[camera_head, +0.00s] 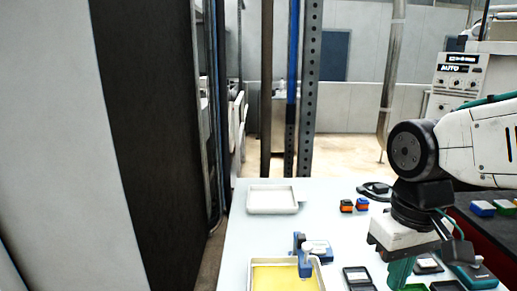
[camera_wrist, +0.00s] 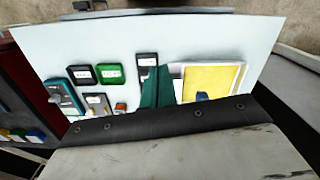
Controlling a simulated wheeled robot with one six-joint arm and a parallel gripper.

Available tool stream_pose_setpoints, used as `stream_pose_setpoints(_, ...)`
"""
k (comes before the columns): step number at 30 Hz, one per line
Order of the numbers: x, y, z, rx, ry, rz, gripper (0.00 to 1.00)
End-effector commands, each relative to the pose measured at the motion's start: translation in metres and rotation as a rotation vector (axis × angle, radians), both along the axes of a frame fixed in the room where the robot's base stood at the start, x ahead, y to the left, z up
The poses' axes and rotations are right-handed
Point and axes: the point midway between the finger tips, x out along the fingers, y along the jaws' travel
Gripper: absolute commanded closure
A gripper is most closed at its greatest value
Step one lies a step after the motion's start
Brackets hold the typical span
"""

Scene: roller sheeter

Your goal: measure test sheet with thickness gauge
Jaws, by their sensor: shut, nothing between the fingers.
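A yellow sheet (camera_head: 283,279) lies in a pale shallow tray (camera_head: 252,262) at the front of the table; it also shows in the wrist view (camera_wrist: 214,78). A blue and grey device (camera_head: 313,248), which looks like the thickness gauge, stands at the tray's back right edge. In the wrist view only a small blue part (camera_wrist: 201,97) shows beside the sheet; my wrist hides the rest. My gripper (camera_head: 399,278) has green fingers pointing down, to the right of the tray and apart from it. In the wrist view its fingers (camera_wrist: 158,90) are together and empty.
An empty white tray (camera_head: 273,199) sits at the table's back left. Black-framed cases (camera_head: 357,276) and a teal device (camera_wrist: 65,96) crowd the gripper's side. The table's middle is clear.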

Motion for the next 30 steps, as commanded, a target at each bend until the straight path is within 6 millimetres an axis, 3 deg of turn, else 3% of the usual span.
stream_pose_setpoints(3,-0.033,-0.023,0.003,0.007,-0.049,-0.09,1.0)
stream_pose_setpoints(9,-0.059,-0.041,0.007,0.013,-0.127,-0.175,1.0)
stream_pose_setpoints(30,-0.06,-0.046,0.013,0.014,-0.157,-0.203,1.0)
